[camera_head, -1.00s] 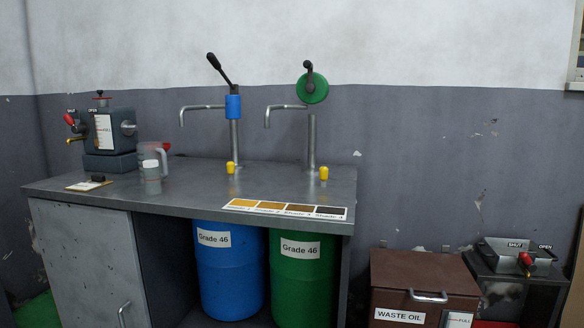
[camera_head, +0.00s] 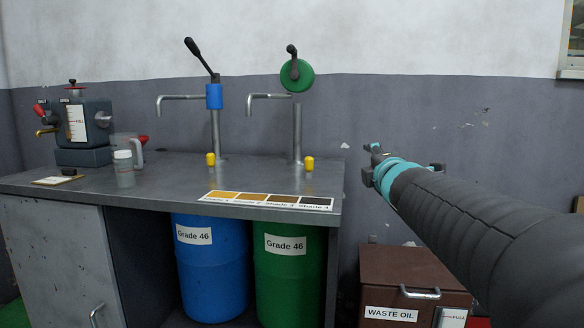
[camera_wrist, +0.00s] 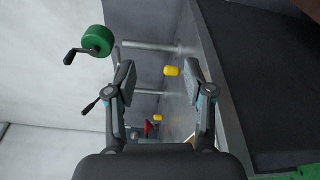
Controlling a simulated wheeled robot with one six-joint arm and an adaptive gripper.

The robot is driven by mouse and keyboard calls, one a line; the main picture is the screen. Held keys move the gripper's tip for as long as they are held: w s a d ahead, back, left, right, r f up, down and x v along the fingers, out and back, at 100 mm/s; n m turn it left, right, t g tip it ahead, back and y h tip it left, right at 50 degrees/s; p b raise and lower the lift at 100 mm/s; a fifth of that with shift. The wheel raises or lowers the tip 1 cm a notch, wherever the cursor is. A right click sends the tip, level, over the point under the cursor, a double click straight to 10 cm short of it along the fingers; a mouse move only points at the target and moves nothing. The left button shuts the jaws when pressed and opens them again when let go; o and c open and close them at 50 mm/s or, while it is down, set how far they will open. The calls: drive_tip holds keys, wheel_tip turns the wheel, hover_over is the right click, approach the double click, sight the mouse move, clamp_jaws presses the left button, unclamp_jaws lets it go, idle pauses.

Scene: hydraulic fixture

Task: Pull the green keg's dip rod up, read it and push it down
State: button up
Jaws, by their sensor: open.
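The green keg (camera_head: 290,290), labelled Grade 46, stands under the bench at the right. Above it a yellow knob (camera_head: 309,163) sits on the bench top beside the pipe with the green wheel (camera_head: 297,75); it looks like the dip rod's handle, seated low. My gripper (camera_head: 372,150) is in the air to the right of the bench, apart from the knob. In the wrist view its two fingers are spread and empty. The yellow knob (camera_wrist: 171,71) shows beyond them in the gap. The rod's shaft is hidden.
A second yellow knob (camera_head: 210,159) stands by the blue lever pump (camera_head: 214,95), above the blue keg (camera_head: 208,270). A shade chart (camera_head: 268,201) lies along the bench's front edge. A waste oil box (camera_head: 405,275) is right.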

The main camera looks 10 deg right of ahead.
drive_tip(key=w+r+n+t+y+b, duration=0.1)
drive_tip(key=w+r+n+y, duration=0.1)
drive_tip(key=w+n+y, duration=0.6)
drive_tip(key=n+g+y+b, duration=0.2)
drive_tip(key=n+g+y, duration=0.2)
drive_tip(key=n, duration=1.2)
approach(310, 159)
drive_tip(key=p+x, duration=0.1)
drive_tip(key=x, duration=0.4)
drive_tip(key=p+x, duration=0.1)
drive_tip(key=x, duration=0.5)
drive_tip(key=shift+w+d+f, duration=0.15)
drive_tip(key=shift+w+d, duration=0.1)
drive_tip(key=shift+d, duration=0.05)
clamp_jaws()
